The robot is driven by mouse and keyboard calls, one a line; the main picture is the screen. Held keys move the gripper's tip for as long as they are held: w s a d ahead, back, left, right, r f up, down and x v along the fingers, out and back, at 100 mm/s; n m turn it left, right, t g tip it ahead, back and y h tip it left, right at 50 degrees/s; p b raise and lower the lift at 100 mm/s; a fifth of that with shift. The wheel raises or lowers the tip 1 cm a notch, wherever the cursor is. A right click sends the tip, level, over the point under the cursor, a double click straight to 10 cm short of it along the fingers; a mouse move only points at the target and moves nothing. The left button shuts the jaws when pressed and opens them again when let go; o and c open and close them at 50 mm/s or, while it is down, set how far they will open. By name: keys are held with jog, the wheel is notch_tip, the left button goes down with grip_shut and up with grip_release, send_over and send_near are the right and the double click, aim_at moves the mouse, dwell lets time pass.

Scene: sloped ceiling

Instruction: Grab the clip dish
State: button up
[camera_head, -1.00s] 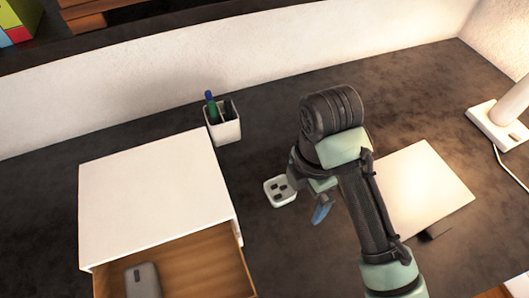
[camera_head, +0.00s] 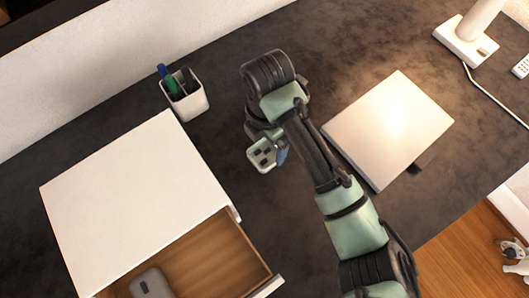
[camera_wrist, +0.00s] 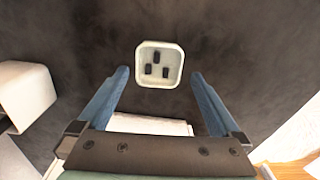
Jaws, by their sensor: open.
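The clip dish (camera_head: 262,155) is a small pale square dish with several black clips in it, lying on the dark desktop. In the wrist view the dish (camera_wrist: 159,82) sits ahead of and between the two blue fingertips. My gripper (camera_wrist: 160,75) is open and empty, with a gap on both sides of the dish. In the head view my gripper (camera_head: 280,153) hangs over the dish's right side, and my arm hides part of the view there. I cannot tell the exact height of the fingertips above the desk.
A white drawer unit (camera_head: 130,190) stands at left, its wooden drawer (camera_head: 205,265) open with a grey object (camera_head: 152,284) inside. A pen cup (camera_head: 187,103) stands behind the dish. A pale flat item (camera_head: 385,130) lies right of my arm, and a lamp base (camera_head: 463,42) stands beyond.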

aim_at(265, 155)
jog(key=f, duration=0.4)
jog(key=shift+s+a+f, duration=0.1)
jog(key=shift+a+f, duration=0.1)
jog(key=shift+f, duration=0.2)
jog(key=c, duration=1.2)
